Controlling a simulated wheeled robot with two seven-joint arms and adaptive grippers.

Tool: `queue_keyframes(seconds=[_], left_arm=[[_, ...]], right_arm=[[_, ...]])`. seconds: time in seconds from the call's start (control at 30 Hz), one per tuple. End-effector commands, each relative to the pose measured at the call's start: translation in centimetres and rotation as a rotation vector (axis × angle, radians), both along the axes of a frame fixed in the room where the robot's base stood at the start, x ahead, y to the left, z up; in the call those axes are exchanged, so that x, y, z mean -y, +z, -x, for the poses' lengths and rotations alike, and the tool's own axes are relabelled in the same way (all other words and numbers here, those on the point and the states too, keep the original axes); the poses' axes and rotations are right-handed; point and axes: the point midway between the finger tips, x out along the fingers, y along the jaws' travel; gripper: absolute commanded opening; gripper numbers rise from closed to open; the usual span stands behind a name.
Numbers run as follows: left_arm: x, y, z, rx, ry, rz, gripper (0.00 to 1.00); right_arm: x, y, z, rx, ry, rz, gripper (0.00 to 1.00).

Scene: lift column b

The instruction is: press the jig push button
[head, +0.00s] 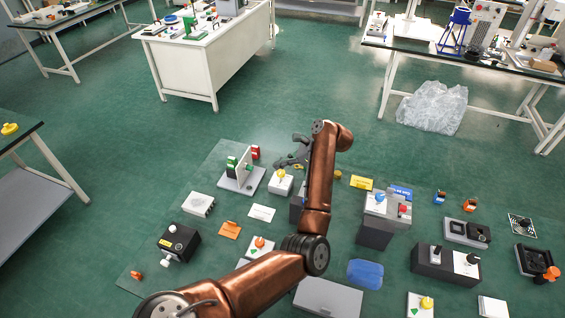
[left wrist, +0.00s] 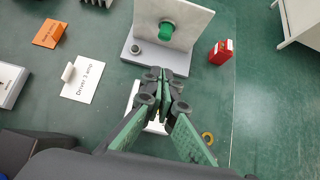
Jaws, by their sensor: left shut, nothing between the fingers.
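The jig (head: 241,179) is a grey base with an upright pale plate, standing on the green mat left of my left gripper in the head view. In the left wrist view the plate (left wrist: 190,22) carries a round green push button (left wrist: 166,31) on its face. My left gripper (head: 283,162) is shut and empty. In the left wrist view its fingertips (left wrist: 164,76) point toward the jig base, apart from the button in the picture. Below the gripper is a white box with a yellow knob (head: 281,175), mostly hidden by the fingers in the wrist view. My right gripper is not in view.
A red block (left wrist: 221,51) stands beside the jig. Several boxes with knobs, including a black one (head: 180,241), are spread over the mat. Open floor lies beyond the mat.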

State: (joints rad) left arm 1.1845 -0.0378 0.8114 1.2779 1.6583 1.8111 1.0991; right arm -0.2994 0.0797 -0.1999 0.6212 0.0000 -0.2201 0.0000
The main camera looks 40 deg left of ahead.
Motion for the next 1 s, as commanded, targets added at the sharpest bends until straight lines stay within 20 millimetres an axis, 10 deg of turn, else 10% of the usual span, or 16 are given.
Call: queue_keyframes(seconds=[0.5, 1.0], left_arm=[[-7.1, -4.1, 2.6, 0.0, 0.004, -0.002, 0.0], [-7.9, -4.1, 2.9, 0.0, 0.002, -0.001, 0.0]], right_arm=[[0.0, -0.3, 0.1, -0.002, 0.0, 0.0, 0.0], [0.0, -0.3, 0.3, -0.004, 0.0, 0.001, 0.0]])
